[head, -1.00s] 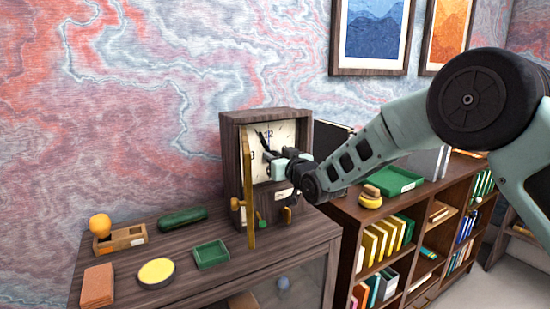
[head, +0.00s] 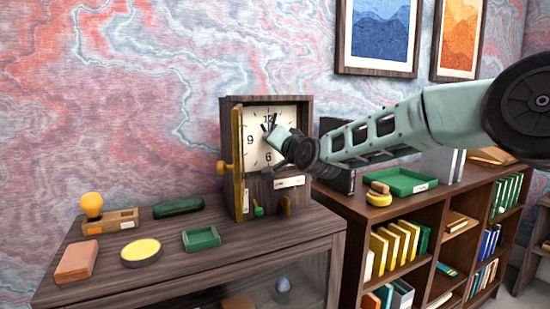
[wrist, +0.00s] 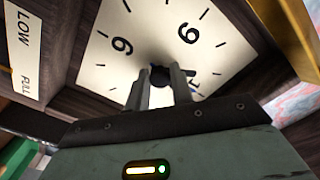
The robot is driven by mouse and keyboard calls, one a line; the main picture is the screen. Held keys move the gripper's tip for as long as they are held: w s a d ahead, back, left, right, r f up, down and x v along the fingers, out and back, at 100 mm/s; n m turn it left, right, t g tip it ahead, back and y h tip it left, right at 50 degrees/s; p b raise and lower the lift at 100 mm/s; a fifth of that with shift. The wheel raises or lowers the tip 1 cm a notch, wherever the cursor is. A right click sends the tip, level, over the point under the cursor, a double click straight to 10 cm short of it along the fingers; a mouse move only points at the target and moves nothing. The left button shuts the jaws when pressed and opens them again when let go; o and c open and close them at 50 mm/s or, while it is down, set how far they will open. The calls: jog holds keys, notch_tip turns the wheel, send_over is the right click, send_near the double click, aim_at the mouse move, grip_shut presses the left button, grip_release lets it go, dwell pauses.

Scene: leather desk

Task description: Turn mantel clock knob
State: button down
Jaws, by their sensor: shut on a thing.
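The mantel clock (head: 308,120) is a dark wooden box on the desk, with a cream dial. Its brass-coloured door (head: 238,160) stands open at the left, with a round knob on it. In the wrist view, a small dark knob (wrist: 159,75) is at the middle of the dial (wrist: 115,60). My gripper (wrist: 162,85) is shut on this knob, one finger on each side. In the head view, my gripper (head: 274,137) is at the dial and hides part of it. Dark clock hands (head: 268,122) show just above it.
A green knob (head: 258,210) and a white label (head: 289,183) are on the clock's lower front. A bookcase (head: 349,215) stands at right.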

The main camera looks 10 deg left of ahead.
jog(key=m+b, duration=0.3)
jog(key=shift+f+m+b, duration=0.25)
jog(key=shift+m+b, duration=0.1)
jog(key=shift+m, duration=0.05)
jog(key=m+b, duration=0.3)
jog(key=shift+m, duration=0.3)
jog(key=m+b, duration=0.2)
jog(key=m, duration=0.1)
jog(key=shift+r+m, duration=0.15)
jog(key=shift+m, duration=0.15)
jog(key=shift+r+m+b, duration=0.1)
jog(key=shift+m+b, duration=0.6)
jog(key=shift+m, duration=0.9)
jog(key=c, duration=1.3)
grip_release()
jog(key=shift+o, duration=0.2)
